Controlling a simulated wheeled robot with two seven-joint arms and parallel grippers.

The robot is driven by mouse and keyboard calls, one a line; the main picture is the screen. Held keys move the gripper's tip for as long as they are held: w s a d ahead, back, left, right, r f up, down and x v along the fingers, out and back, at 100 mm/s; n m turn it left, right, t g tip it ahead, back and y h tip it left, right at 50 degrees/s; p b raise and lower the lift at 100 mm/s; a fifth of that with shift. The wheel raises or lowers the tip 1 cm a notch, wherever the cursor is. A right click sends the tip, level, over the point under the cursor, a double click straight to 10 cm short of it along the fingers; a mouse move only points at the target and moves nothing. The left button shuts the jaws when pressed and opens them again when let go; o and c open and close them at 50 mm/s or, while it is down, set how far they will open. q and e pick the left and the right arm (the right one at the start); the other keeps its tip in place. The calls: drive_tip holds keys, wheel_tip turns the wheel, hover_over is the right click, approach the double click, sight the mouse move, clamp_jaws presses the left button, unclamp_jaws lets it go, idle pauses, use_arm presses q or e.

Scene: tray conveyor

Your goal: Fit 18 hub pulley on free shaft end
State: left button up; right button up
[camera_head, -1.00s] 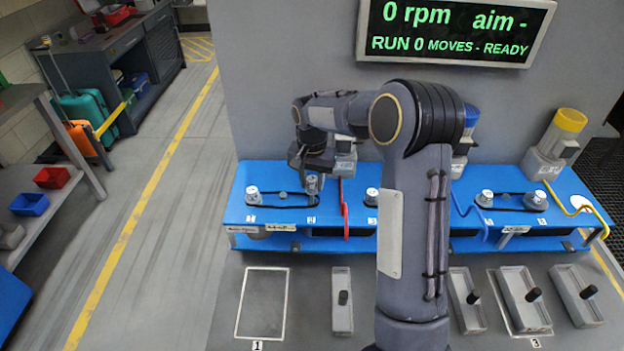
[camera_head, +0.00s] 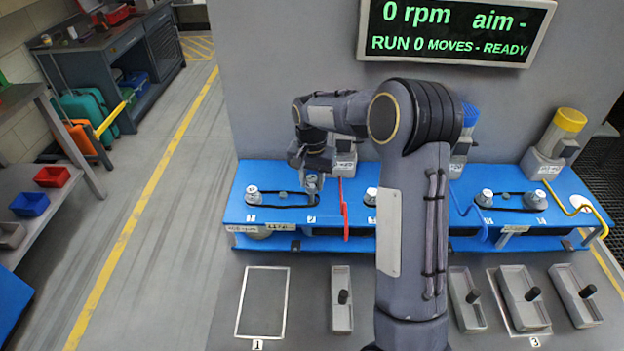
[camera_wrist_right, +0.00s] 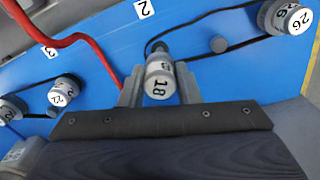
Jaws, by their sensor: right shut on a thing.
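The grey hub pulley marked 18 (camera_wrist_right: 160,82) sits between the fingers of my right gripper (camera_wrist_right: 159,90), which is shut on it. In the head view my right gripper (camera_head: 313,164) is over the left part of the blue deck, at the position marked 2. The pulley shows there just below the fingers (camera_head: 312,183). A dark shaft end (camera_wrist_right: 160,47) shows just beyond the pulley in the wrist view, with a black belt around or beside it. I cannot tell whether the pulley is on the shaft. My left gripper is not in view.
The pulley marked 26 (camera_wrist_right: 285,18) stands on the blue deck (camera_head: 236,207) at the belt's other end. A small idler (camera_wrist_right: 218,44) lies between. A red rod (camera_head: 344,212) stands right of the gripper. Other pulleys and motors stand farther right.

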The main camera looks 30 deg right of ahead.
sight(312, 178)
drive_tip(key=shift+f+b, duration=1.5)
drive_tip(key=shift+f, duration=0.8)
drive_tip(key=o, duration=1)
drive_tip(key=shift+r, duration=0.1)
drive_tip(key=shift+o, duration=0.2)
wheel_tip(312, 178, up, 8)
drive_tip(key=shift+f+b, duration=0.1)
drive_tip(key=shift+b, duration=0.25)
drive_tip(key=s+a+r+n+t+y, duration=0.2)
drive_tip(key=s+a+r+n, duration=0.15)
drive_tip(key=s, duration=0.75)
drive_tip(key=s+a+r+n+t+y, duration=0.1)
drive_tip(key=s+a+r+n+t, duration=0.2)
drive_tip(key=s, duration=0.7)
drive_tip(key=s+a+f+n, duration=0.1)
drive_tip(key=s+a+f, duration=0.2)
drive_tip(key=s+a, duration=0.2)
drive_tip(key=s, duration=0.3)
drive_tip(key=shift+f+t+y, duration=0.3)
drive_tip(key=shift+f+y, duration=0.1)
